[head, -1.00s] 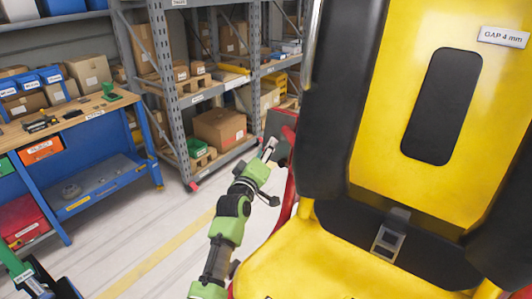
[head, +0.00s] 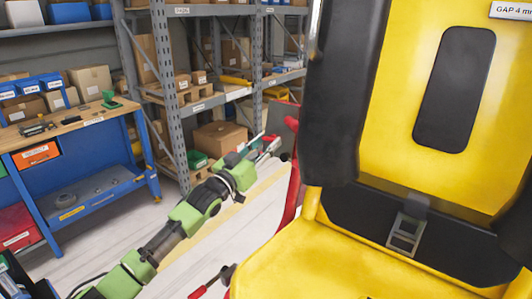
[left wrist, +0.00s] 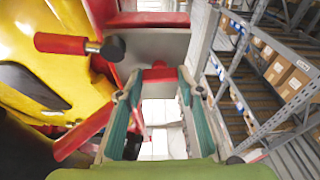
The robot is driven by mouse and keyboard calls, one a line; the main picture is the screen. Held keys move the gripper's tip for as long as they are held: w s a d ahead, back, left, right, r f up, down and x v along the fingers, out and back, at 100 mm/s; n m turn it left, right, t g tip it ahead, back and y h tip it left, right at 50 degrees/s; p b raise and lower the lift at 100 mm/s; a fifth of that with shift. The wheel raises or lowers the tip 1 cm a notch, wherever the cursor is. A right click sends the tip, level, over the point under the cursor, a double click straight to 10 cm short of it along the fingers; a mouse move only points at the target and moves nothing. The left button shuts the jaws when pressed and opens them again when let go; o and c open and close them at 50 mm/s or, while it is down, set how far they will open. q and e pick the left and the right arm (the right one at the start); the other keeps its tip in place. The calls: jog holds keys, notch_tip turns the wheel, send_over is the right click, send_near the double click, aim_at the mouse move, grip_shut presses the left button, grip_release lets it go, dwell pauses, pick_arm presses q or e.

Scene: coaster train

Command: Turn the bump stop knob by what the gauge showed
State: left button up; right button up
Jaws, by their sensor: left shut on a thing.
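The yellow and black train seat (head: 441,177) fills the right of the head view, with a label (head: 512,11) reading "GAP 4 mm" on its back. My left gripper (head: 272,146) is at the seat's left side, its tips small there. In the left wrist view my left gripper (left wrist: 159,82) has its two teal-padded fingers closed around a red knob (left wrist: 159,73) below a grey plate (left wrist: 155,45). Part of the knob is hidden between the fingers. I cannot read any marks on it. My right gripper is not in view.
A red handle with a black end (left wrist: 70,44) sticks out beside the gripper. A red bar (left wrist: 82,135) runs at lower left. Grey shelving (head: 178,95) with boxes and a blue workbench (head: 85,190) stand behind.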

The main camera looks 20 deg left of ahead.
pick_arm(q)
jog(key=m, duration=0.1)
jog(key=m+h, duration=0.1)
jog(key=m, duration=0.1)
jog(key=shift+w+a+m+g+h, duration=0.1)
jog(key=shift+a+m+g+h, duration=0.15)
jog(key=shift+m+g+h, duration=0.05)
jog(key=shift+r+m+g+h+p, duration=0.15)
jog(key=shift+m+g+h+p, duration=0.5)
jog(key=shift+m, duration=0.95)
jog(key=shift+m+h, duration=0.25)
jog(key=shift+m, duration=0.05)
jog(key=o, duration=1.1)
jog(key=shift+c, duration=0.2)
jog(key=shift+w+d, duration=0.1)
jog(key=shift+w, duration=0.05)
jog(key=v, duration=1.2)
